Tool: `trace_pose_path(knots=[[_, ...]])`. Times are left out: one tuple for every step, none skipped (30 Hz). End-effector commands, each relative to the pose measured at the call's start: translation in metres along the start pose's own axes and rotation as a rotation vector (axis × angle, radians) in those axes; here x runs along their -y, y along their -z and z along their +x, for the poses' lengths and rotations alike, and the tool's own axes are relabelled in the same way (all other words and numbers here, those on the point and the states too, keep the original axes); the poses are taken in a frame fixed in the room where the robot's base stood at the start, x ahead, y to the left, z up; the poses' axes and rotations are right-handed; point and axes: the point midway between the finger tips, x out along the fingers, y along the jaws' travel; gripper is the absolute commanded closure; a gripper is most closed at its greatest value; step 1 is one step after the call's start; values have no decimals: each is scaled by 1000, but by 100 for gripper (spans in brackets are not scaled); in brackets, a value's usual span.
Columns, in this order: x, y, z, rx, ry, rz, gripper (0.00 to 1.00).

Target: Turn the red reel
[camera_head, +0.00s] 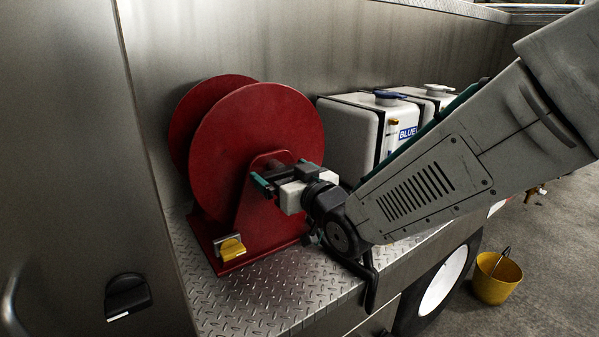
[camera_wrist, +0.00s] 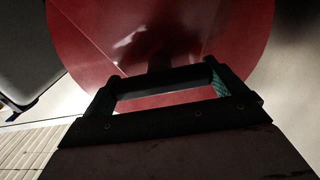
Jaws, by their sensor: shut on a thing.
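The red reel (camera_head: 257,125) stands upright on a red bracket (camera_head: 262,225) on the metal deck. Its two large discs are plain red. My gripper (camera_head: 283,174) reaches in from the right and is at the hub, in front of the near disc. In the wrist view the red disc (camera_wrist: 90,35) fills the top, and a dark bar (camera_wrist: 160,82) lies between the green-padded fingers. My gripper is shut on this dark bar, which looks like the reel's handle. How the bar joins the hub is hidden in shadow.
A yellow block (camera_head: 231,247) sits at the bracket's front left corner. White tanks (camera_head: 345,135) stand to the right of the reel, behind my arm. A metal wall rises behind. A yellow bucket (camera_head: 497,278) is on the floor at right. The diamond-plate deck (camera_head: 260,300) is bare in front.

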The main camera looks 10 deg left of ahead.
Motion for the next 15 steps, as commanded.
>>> trace_pose_path(knots=[[0, -1, 0, 2, -1, 1, 45], [0, -1, 0, 2, -1, 0, 45], [0, -1, 0, 2, -1, 0, 45], [0, -1, 0, 2, -1, 0, 45], [0, -1, 0, 2, -1, 0, 0], [0, -1, 0, 2, -1, 0, 0], [0, -1, 0, 2, -1, 0, 0], [0, -1, 0, 2, -1, -1, 0], [0, -1, 0, 1, -1, -1, 0], [0, -1, 0, 1, -1, -1, 0], [0, 0, 0, 1, -1, -1, 0], [0, 0, -1, 1, -1, -1, 0], [-1, 0, -3, 1, -1, -1, 0], [-1, 0, -5, 0, -1, -1, 0], [-1, 0, -9, 1, -1, -1, 0]])
